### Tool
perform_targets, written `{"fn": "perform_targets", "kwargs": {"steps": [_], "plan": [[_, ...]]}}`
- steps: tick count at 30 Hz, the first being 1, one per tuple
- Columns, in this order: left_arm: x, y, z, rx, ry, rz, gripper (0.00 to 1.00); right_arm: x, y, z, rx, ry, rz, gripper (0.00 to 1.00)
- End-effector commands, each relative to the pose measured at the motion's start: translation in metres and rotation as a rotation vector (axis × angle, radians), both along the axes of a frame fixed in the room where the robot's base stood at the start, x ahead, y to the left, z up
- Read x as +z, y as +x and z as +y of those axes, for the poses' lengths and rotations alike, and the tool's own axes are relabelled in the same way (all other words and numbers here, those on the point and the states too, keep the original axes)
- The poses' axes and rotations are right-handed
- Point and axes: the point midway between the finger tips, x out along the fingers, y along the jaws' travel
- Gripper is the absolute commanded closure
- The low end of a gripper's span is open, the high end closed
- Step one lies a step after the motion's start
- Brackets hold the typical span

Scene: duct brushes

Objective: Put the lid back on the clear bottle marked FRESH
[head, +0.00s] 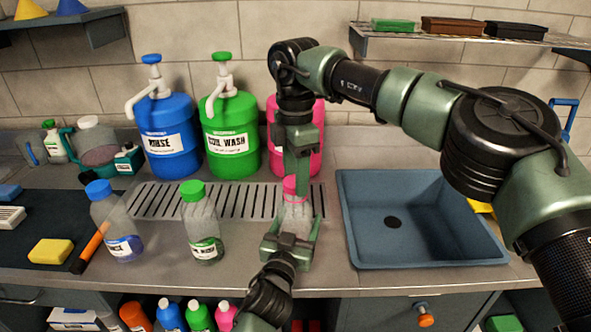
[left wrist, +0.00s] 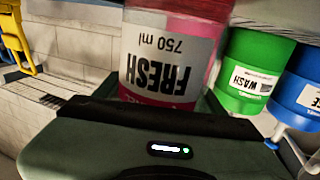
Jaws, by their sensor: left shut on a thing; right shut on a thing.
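The clear bottle marked FRESH (left wrist: 165,50) fills the top of the left wrist view, upside down in that picture, with pink contents and a "750 ml" label. In the head view the bottle (head: 296,212) stands upright at the right end of the drain grate. My left gripper (head: 290,240) is shut on its lower body and hides its label there. My right gripper (head: 297,172) comes down from above, shut on the pink lid (head: 289,186). The lid is at the top of the bottle's neck; I cannot tell whether it is seated or slightly above.
A blue-capped bottle (head: 116,222) and a green-capped bottle (head: 203,225) stand to the left. Blue (head: 168,138), green (head: 229,135) and pink (head: 316,140) pump jugs stand behind. A blue sink (head: 420,215) is right. A yellow sponge (head: 51,251) lies far left.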

Motion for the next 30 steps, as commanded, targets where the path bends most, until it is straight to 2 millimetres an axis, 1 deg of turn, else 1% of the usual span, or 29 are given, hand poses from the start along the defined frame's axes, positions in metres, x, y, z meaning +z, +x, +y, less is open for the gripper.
{"fn": "perform_targets", "kwargs": {"steps": [14, 30], "plan": [[0.000, 0.000, 0.000, 0.000, 0.000, 0.001, 1.00, 0.000, 0.000, 0.000, -0.001, 0.000, 0.000, 0.91], [0.000, 0.000, 0.000, 0.000, 0.000, 0.001, 1.00, -0.010, 0.000, 0.000, -0.001, 0.001, 0.001, 0.91]]}}
